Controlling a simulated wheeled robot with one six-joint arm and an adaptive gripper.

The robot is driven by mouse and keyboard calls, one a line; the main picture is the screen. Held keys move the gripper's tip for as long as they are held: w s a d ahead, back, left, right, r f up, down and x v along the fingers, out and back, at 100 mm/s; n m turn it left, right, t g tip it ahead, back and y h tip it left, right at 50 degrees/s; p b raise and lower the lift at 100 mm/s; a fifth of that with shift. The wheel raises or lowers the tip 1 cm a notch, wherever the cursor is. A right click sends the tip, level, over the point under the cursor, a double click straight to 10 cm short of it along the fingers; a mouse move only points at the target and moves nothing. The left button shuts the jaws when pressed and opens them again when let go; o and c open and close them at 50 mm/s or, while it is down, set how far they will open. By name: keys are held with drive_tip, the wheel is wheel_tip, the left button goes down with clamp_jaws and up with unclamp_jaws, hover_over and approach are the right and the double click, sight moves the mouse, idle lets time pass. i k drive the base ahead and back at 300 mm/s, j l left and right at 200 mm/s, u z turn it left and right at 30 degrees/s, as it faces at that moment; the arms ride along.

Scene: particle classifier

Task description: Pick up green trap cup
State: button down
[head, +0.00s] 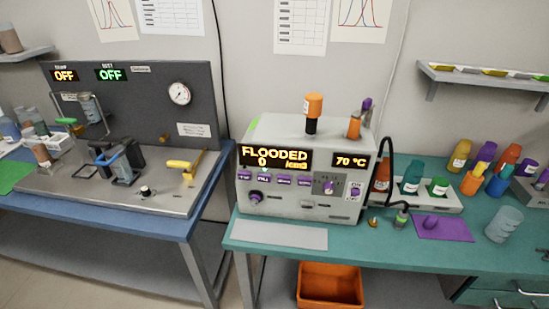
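A cup with a green top (438,187) stands upright in the white tray (450,203) at the right of the grey instrument, in the head view. It is small, and I cannot tell for sure that it is the green trap cup. A small grey-and-green piece (401,218) sits on the teal bench in front of that tray, near a black hose. Another green-topped piece (66,122) shows on the rig at the left. My gripper is not in view.
The grey instrument (300,135) reads FLOODED 0 and 70 °C. A teal cup (411,184) stands left of the green-topped one. A purple mat (443,228), a clear beaker (504,224) and several coloured bottles are at the right. An orange bin (330,287) is below the bench.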

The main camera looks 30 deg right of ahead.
sight(438, 185)
drive_tip(key=z, duration=1.4)
